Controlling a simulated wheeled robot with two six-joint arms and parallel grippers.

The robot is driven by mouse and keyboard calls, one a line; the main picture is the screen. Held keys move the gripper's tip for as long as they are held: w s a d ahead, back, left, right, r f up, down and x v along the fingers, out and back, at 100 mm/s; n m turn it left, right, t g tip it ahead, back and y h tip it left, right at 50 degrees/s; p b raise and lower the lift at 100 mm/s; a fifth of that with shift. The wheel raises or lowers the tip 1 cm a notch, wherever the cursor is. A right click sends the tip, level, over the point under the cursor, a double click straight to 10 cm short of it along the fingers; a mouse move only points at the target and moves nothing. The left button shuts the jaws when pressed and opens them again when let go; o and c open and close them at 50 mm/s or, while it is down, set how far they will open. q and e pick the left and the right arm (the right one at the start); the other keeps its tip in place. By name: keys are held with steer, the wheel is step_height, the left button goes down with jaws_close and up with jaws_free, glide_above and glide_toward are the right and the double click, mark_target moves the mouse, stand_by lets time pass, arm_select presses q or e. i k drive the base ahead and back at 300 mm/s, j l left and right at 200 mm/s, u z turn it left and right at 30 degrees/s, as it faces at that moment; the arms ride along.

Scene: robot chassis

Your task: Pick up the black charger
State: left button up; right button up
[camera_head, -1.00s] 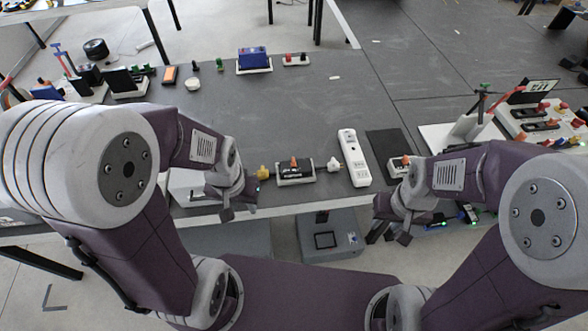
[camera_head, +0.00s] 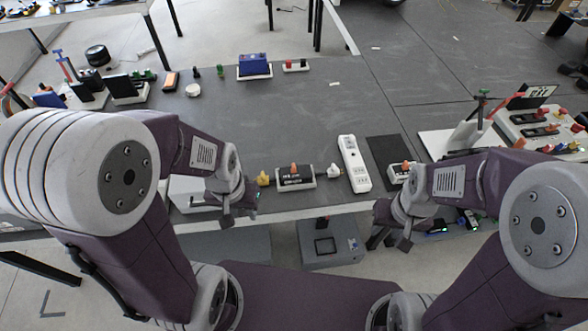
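I cannot tell for sure which item is the black charger. A small black item with a green light (camera_head: 468,217) lies at the table's front edge, right of my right gripper and partly hidden by the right arm. My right gripper (camera_head: 390,241) hangs in front of the table edge. Its fingers are apart with nothing seen between them. My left gripper (camera_head: 238,212) points down at the front edge, left of a yellow plug (camera_head: 263,178). Its fingers are small and partly hidden, so I cannot tell whether it is open.
A black-and-white power socket block (camera_head: 296,183), a white plug (camera_head: 333,170), a white power strip (camera_head: 355,163) and a black mat (camera_head: 388,150) lie near the front edge. A blue box (camera_head: 254,65) stands at the back. A white stand (camera_head: 462,136) is at the right. The middle is clear.

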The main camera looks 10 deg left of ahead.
mark_target(304, 175)
steer(key=i+u, duration=0.1)
steer(key=u, duration=0.3)
steer(key=l+u, duration=0.15)
steer(key=u, duration=0.25)
steer(key=i+l+u, duration=0.1)
steer(key=u, duration=0.3)
steer(key=l+u, duration=0.15)
steer(key=u, duration=0.25)
steer(key=i+l, duration=0.05)
